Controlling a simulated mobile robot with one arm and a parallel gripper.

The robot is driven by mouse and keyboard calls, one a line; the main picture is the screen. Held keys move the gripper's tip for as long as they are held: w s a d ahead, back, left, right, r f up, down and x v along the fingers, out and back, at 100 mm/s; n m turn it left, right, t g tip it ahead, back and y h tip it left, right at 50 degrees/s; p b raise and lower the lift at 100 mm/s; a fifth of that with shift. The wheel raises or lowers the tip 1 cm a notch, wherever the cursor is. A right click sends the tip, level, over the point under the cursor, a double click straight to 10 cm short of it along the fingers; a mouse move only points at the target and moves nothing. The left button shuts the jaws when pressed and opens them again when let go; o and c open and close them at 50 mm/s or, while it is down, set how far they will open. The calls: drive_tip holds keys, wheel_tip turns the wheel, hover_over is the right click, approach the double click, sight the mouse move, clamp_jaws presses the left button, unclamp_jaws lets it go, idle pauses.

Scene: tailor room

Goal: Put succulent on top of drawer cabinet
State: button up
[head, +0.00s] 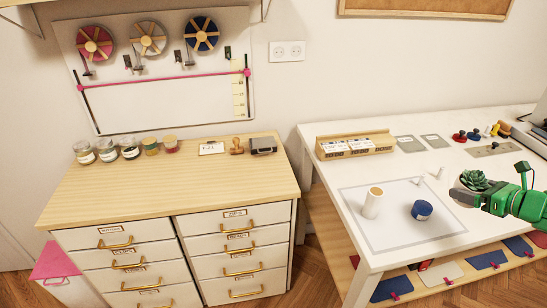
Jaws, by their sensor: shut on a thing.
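The succulent (475,179) is a green rosette plant in a pale pot, at the right of the head view. My gripper (466,196) is shut on its pot and holds it over the right part of the white table; the exact height above the table is hard to tell. The drawer cabinet (178,187) stands at the left, with a light wood top and white drawers with gold handles. The front and middle of its top are bare.
Several jars (130,149), a wooden stamp (237,147) and a dark box (263,146) line the back of the cabinet top. The white table (365,252) holds a white cylinder (373,203), a blue round item (421,210) and a wooden tray (384,136). A gap separates cabinet and table.

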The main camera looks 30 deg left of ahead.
drive_tip(key=s+a+f+n+g+y, duration=0.1)
drive_tip(key=s+a+n+g, duration=0.15)
drive_tip(key=a, duration=1.55)
drive_tip(key=s+a+n+g+y, duration=0.1)
drive_tip(key=a+n+g, duration=0.15)
drive_tip(key=a, duration=1.45)
drive_tip(key=s+a+n+g, duration=0.25)
drive_tip(key=s+a, duration=0.75)
drive_tip(key=a, duration=0.5)
drive_tip(key=s+a+n+g, duration=0.1)
drive_tip(key=s+a+g, duration=0.2)
drive_tip(key=s+a, duration=0.9)
hover_over(226, 172)
drive_tip(key=shift+t, duration=0.35)
drive_tip(key=shift+f, duration=6.7)
drive_tip(key=shift+f, duration=0.1)
